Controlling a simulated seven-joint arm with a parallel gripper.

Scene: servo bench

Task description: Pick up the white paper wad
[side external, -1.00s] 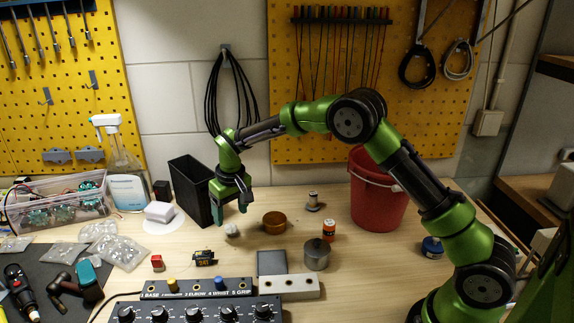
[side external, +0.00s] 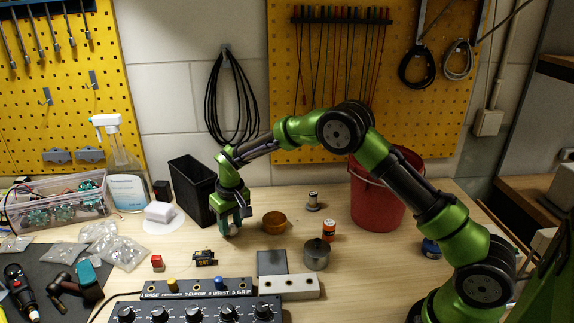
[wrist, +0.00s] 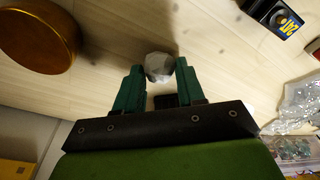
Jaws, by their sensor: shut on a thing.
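The white paper wad (wrist: 158,66) is a small crumpled ball between the two green fingers of my gripper (wrist: 158,78) in the wrist view. My gripper is shut on it, with a finger on each side. In the side external view my gripper (side external: 231,228) points down at the table, and the wad (side external: 233,231) is mostly hidden by the fingers at table level. I cannot tell whether the wad touches the table.
A black bin (side external: 189,190) stands just behind and left of my gripper. An amber dish (side external: 274,222) is close on the right. A small servo (side external: 204,258) and a red-topped block (side external: 157,263) lie in front. A red bucket (side external: 375,198) stands further right.

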